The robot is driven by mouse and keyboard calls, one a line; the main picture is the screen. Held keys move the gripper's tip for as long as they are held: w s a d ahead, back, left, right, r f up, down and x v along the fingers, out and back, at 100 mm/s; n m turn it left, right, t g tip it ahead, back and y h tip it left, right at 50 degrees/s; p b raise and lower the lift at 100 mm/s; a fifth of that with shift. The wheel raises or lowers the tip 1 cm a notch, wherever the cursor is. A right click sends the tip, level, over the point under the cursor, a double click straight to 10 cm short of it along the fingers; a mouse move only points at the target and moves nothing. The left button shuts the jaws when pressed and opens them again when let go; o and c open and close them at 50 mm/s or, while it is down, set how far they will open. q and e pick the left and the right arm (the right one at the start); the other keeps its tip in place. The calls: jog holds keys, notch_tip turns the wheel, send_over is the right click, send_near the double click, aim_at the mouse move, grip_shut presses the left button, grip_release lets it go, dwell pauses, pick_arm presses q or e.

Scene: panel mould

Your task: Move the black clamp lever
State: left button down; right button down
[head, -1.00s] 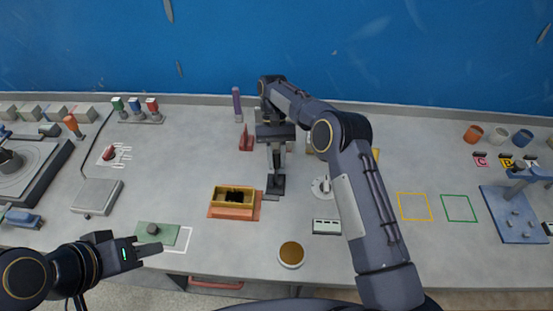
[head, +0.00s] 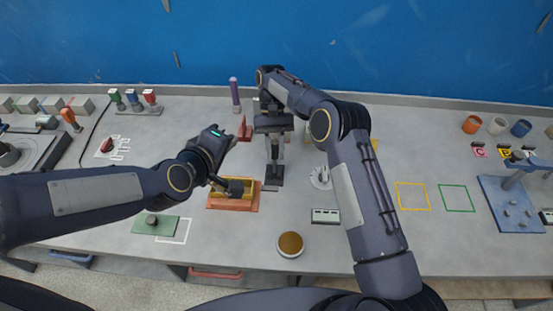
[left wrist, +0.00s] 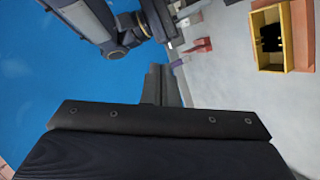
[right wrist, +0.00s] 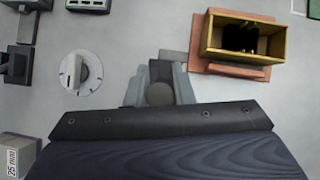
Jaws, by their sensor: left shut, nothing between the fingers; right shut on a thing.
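The black clamp lever shows in the right wrist view as a round dark knob (right wrist: 159,95) between the fingers of my right gripper (right wrist: 159,82). The rest of the lever is hidden by the gripper. In the head view my right gripper (head: 275,158) points down over a dark clamp base (head: 273,184), to the right of the yellow mould box, and is shut on the lever. My left gripper (head: 231,137) is shut and empty, raised behind the mould box near the red piece. Its shut fingers show in the left wrist view (left wrist: 159,85).
The yellow mould box (right wrist: 210,38) has black contents and sits on an orange base (head: 222,207), partly covered by my left arm. A purple-handled tool (head: 235,95) stands behind.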

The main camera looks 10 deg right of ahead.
jog(key=shift+w+r, duration=0.1)
pick_arm(q)
jog(key=w+d+f+n+t+y, duration=0.1)
jog(key=d+f+n+t+y, duration=0.2)
jog(key=d+f+n, duration=0.5)
jog(key=s+d+f+y, duration=0.1)
jog(key=s+d+f, duration=0.2)
jog(key=f, duration=0.2)
jog(key=n+t+y, duration=0.1)
jog(key=t+y, duration=0.1)
jog(key=t, duration=0.1)
send_near(275, 152)
jog(key=w, duration=0.6)
jog(key=shift+w+f, duration=0.4)
